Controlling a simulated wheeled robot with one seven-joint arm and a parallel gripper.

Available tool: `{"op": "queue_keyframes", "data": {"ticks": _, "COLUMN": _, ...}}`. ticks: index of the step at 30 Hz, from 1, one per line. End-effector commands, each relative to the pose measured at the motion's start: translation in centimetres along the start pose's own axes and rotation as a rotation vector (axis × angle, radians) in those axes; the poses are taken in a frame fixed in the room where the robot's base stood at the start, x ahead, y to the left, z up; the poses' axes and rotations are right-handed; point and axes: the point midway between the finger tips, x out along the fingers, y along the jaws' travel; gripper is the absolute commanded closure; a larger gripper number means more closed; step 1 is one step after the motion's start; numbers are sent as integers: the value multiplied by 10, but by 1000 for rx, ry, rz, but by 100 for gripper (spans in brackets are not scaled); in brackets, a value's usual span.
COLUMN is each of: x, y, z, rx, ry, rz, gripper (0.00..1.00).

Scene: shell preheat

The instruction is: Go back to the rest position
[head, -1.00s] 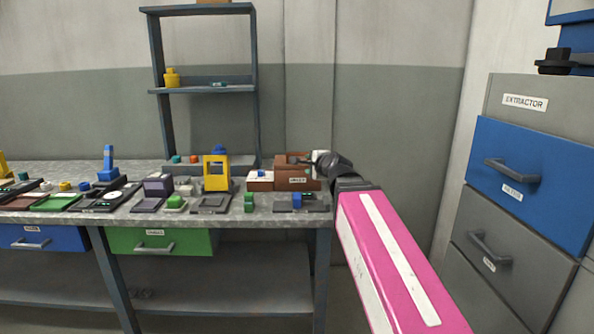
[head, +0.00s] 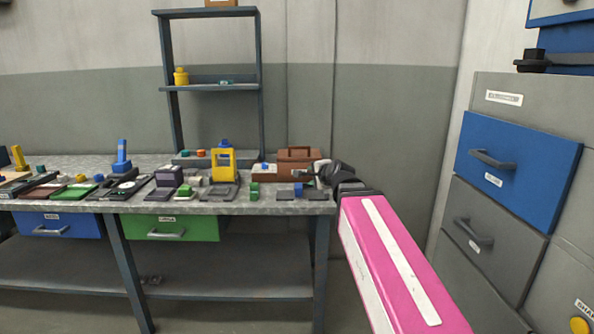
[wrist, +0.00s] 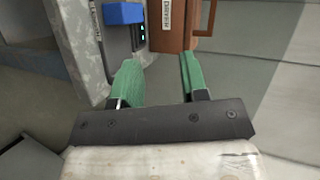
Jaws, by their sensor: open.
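My gripper (wrist: 157,80) shows in the wrist view with its two green fingers spread apart and nothing between them. In the head view my gripper (head: 312,174) is at the right end of the grey workbench (head: 290,208), close to a brown box with a handle (head: 297,155). The brown box also shows at the top of the wrist view (wrist: 174,28), beyond the fingertips. A blue block (wrist: 124,13) on a dark device is up and left of the fingers, and it also shows in the head view (head: 298,188).
The bench carries several devices, including a yellow frame (head: 222,163) and a green block (head: 254,190). A shelf rack (head: 212,87) stands at the back. Grey and blue drawer cabinets (head: 522,170) stand at the right. Bare floor and wall lie between bench and cabinets.

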Motion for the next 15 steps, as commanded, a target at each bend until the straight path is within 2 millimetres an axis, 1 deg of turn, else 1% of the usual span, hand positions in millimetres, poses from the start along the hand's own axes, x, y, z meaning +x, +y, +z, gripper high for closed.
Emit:
{"op": "queue_keyframes", "data": {"ticks": 5, "x": 6, "y": 36, "z": -4, "rx": -94, "ry": -9, "rz": 91, "gripper": 60}}
{"op": "queue_keyframes", "data": {"ticks": 8, "x": 10, "y": 61, "z": -7, "rx": -161, "ry": -21, "rz": 156, "gripper": 60}}
{"op": "queue_keyframes", "data": {"ticks": 11, "x": 12, "y": 94, "z": -11, "rx": -246, "ry": -40, "rz": 239, "gripper": 60}}
{"op": "queue_keyframes", "data": {"ticks": 14, "x": 13, "y": 137, "z": -16, "rx": -355, "ry": -78, "rz": 349, "gripper": 60}}
{"op": "queue_keyframes", "data": {"ticks": 15, "x": 12, "y": 157, "z": -18, "rx": -405, "ry": -99, "rz": 400, "gripper": 60}}
